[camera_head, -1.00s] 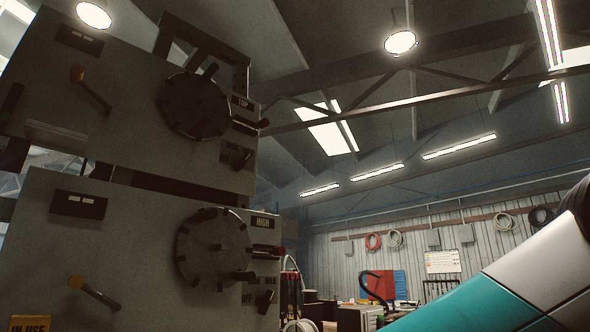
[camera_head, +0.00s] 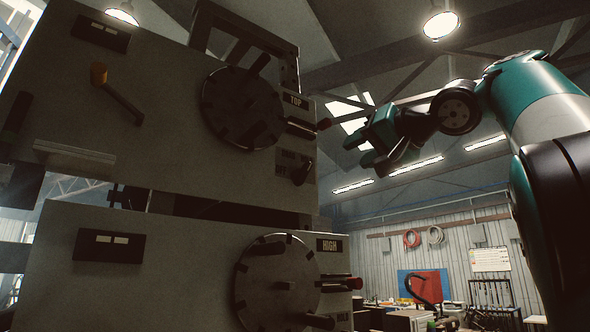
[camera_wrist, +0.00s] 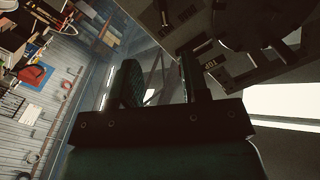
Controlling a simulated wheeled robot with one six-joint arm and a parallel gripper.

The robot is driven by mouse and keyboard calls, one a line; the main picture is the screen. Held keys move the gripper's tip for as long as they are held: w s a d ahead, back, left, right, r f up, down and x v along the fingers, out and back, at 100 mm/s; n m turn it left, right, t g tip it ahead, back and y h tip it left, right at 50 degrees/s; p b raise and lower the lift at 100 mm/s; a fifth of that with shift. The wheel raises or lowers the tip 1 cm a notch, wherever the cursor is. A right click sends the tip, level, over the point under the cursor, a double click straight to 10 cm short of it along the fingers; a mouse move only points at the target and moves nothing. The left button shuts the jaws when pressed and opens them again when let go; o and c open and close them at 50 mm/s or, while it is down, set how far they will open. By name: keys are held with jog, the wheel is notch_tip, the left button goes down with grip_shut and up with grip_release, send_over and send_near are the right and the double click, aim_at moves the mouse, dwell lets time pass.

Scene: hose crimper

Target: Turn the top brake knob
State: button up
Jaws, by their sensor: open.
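The upper grey machine panel (camera_head: 150,130) carries a large dark round disc (camera_head: 242,108) with a handle. Beside the disc is a TOP label (camera_head: 295,101), with a red-tipped lever (camera_head: 322,124) below it. Lower still, a small black knob (camera_head: 301,173) sits by small label plates. I cannot read those plates well enough to tell whether it is the brake knob. My gripper (camera_head: 363,151) is open and empty, to the right of the panel and apart from it. In the wrist view, the open fingers (camera_wrist: 163,78) show with the TOP label (camera_wrist: 210,64) beyond them.
A lower panel (camera_head: 180,270) has a similar disc (camera_head: 276,280), a HIGH label (camera_head: 329,246) and a red-tipped lever (camera_head: 350,284). The air right of the machine is free. Workbenches stand far behind.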

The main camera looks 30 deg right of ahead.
aim_at(307, 170)
jog(key=w+p, duration=0.1)
jog(key=w, duration=1)
jog(key=w+p, duration=0.1)
jog(key=w, duration=0.5)
jog(key=shift+w+a+r+p, duration=0.1)
jog(key=shift+a+r+p, duration=0.2)
jog(key=shift+r, duration=0.05)
